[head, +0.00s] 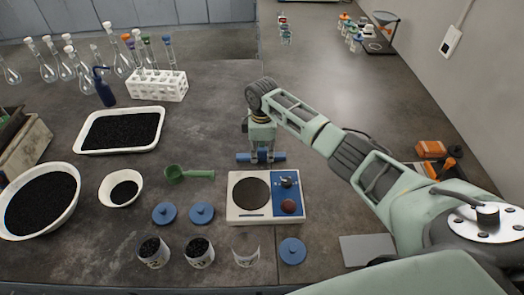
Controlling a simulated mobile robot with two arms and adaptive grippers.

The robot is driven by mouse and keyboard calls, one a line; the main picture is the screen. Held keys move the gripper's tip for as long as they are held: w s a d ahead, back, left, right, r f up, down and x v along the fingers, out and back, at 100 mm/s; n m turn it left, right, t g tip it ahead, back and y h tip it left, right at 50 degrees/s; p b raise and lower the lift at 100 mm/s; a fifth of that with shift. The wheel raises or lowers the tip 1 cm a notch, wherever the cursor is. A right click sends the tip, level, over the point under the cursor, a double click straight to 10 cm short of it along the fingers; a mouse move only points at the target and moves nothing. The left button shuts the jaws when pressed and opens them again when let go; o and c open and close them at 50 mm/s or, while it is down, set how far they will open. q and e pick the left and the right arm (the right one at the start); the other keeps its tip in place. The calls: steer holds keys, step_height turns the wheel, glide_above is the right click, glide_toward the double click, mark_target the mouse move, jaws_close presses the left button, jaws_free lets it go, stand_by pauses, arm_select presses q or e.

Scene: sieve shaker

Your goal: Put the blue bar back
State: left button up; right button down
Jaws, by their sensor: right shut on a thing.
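The blue bar (245,157) is a short rod lying crosswise in the grasp of my right gripper (262,157). My right gripper points down and is shut on the bar near its middle, with the bar's ends showing on both sides. The bar is just behind the white sieve shaker base (237,214), which has a dark round plate, a blue panel and a red knob. I cannot tell whether the bar touches the bench or hangs above it. My left gripper is not in view.
Left of the base are a green scoop (188,174), blue lids (202,213) and a small white bowl (123,188). Labelled cups (200,252) stand in front. A tray of black grains (120,130) and a tube rack (158,85) stand behind left. Bench behind my gripper is clear.

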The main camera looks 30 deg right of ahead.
mark_target(262, 149)
steer(key=shift+f, duration=0.15)
steer(key=c, duration=1.6)
jaws_free()
steer(key=shift+o, duration=0.2)
step_height(262, 149, up, 12)
steer(key=b, duration=0.1)
steer(key=shift+r, duration=0.25)
